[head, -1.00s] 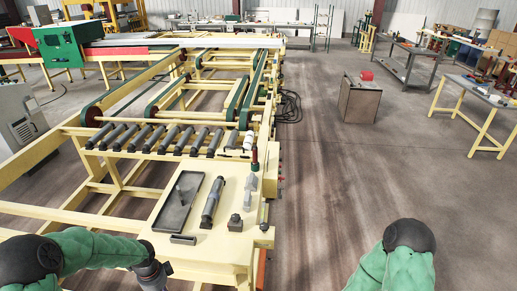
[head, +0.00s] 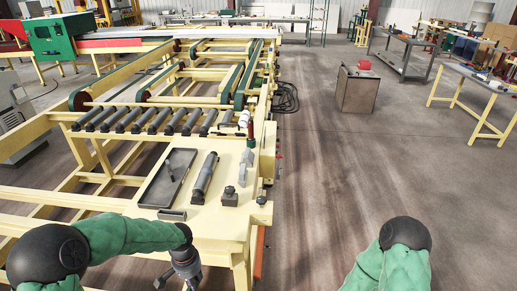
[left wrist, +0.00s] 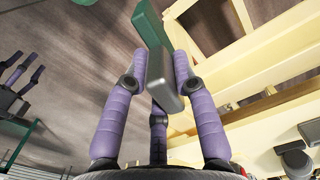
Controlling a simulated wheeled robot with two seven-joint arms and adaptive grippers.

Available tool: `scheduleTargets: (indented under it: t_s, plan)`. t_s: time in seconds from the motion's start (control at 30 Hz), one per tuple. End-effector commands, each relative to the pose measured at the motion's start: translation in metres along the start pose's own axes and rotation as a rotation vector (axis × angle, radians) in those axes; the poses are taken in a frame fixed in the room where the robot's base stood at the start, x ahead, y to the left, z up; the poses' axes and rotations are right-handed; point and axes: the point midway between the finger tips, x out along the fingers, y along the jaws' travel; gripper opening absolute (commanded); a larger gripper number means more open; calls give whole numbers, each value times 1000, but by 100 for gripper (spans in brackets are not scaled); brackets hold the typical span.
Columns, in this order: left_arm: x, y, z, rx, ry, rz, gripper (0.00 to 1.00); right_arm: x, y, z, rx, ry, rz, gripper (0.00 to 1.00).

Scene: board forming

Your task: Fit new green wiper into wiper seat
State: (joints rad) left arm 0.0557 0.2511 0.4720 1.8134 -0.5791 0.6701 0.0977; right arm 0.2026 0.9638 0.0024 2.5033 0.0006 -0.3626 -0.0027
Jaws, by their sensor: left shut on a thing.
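My left gripper (head: 186,268) hangs at the bottom of the head view, below the front edge of the yellow table (head: 140,208). In the left wrist view its purple fingers (left wrist: 160,75) are closed around a bar with a green upper part, the green wiper (left wrist: 150,22), and a grey block-shaped end (left wrist: 166,92). The wiper does not show clearly in the head view. I cannot tell which part is the wiper seat. My right arm enters at the lower right; its gripper is out of view.
On the table lie a dark tray (head: 149,197), a dark cylindrical tool (head: 205,178), a small grey block (head: 230,198) and a flat grey piece (head: 172,215). Rollers (head: 165,122) run behind. A cart (head: 357,92) stands on the open floor at right.

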Motion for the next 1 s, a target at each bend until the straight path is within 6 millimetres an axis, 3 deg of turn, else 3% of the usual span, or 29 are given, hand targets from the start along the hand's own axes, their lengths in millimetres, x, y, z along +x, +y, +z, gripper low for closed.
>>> scheduleTargets:
  t_s: [0.03, 0.1, 0.3, 0.8, 0.87, 1.0]
  plan:
    - [14, 6, -3, -50, 2, -1, 0, 16, 6, -1, 0, 0, 0, 54]
    - [20, 13, -6, -122, 2, -2, 0, 25, 9, -1, 0, 0, 0, 54]
    - [32, 27, -11, -268, 2, -3, 0, 42, 15, -2, 0, 0, 0, 54]
    - [36, 31, -12, -319, 0, -4, 0, 44, 16, -2, 0, 0, 0, 54]
    - [42, 30, -11, -320, -1, -7, 0, 44, 16, -2, 0, 0, 0, 54]
    - [80, 28, -4, -323, -7, -19, 0, 44, 16, -2, 0, 0, 0, 54]
